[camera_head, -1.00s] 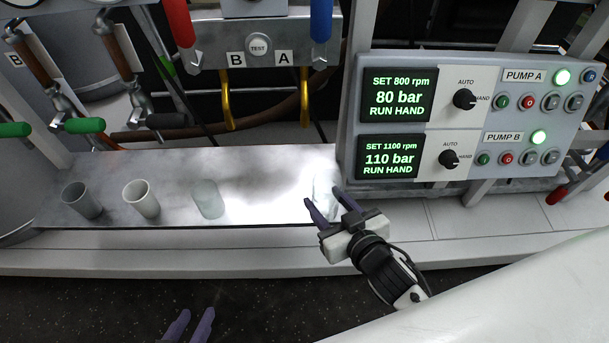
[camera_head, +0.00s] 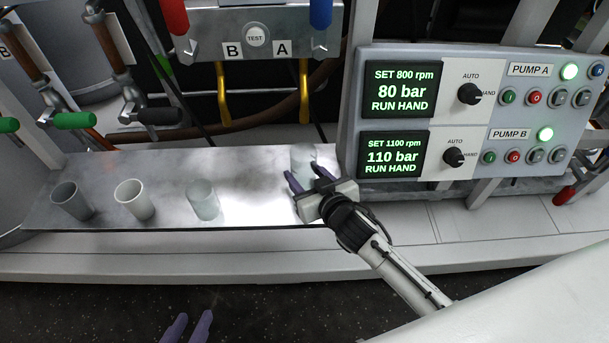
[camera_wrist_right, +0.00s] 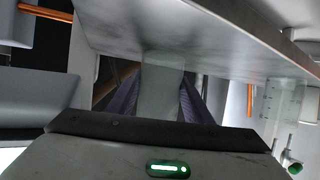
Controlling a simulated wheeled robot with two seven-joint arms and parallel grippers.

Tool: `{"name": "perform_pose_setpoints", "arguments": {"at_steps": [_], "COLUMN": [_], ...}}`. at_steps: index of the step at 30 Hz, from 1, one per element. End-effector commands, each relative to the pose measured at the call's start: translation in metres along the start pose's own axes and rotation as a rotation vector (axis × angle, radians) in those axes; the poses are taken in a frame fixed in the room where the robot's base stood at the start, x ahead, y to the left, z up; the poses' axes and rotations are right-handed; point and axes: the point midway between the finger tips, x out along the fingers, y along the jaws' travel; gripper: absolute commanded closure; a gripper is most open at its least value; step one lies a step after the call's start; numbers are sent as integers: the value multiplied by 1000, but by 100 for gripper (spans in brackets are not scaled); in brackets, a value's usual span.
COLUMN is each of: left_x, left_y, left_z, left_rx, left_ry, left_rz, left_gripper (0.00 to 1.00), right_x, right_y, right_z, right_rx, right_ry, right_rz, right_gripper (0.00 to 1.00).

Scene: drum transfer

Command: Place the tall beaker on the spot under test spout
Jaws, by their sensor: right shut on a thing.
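The tall beaker, clear glass (camera_head: 303,154), is near the right end of the metal shelf (camera_head: 255,212), below yellow spout A (camera_head: 304,92). My right gripper (camera_head: 305,178) is shut on it, its purple fingers on either side. In the right wrist view the beaker (camera_wrist_right: 162,85) stands between the fingers. I cannot tell whether its base touches the shelf. My left gripper (camera_head: 188,328) shows only two fingertips at the bottom edge, apart and empty, over the floor.
Another clear beaker (camera_head: 203,201), a white cup (camera_head: 135,199) and a grey cup (camera_head: 72,200) stand on the shelf to the left. The pump panel (camera_head: 450,118) rises close on the right. The shelf between the clear beakers is bare.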

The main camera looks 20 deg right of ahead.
Motion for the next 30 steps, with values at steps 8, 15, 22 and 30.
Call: {"name": "perform_pose_setpoints", "arguments": {"at_steps": [8, 15, 22, 30], "left_x": [0, 0, -2, -6], "left_y": [1, 1, 1, 1], "left_z": [3, 4, 2, -4], "left_rx": [-4, -4, -3, 13], "left_ry": [-2, -5, -8, -19], "left_rz": [1, 1, 0, -5], "left_gripper": [69, 69, 69, 69], "right_x": [1, 1, -2, -51], "right_y": [0, 0, 0, 0], "right_z": [3, 2, -4, -2], "right_rx": [1, 1, -1, 2], "right_ry": [-1, -1, 1, -3], "right_rz": [0, 0, 0, 0], "right_gripper": [52, 35, 35, 35]}}
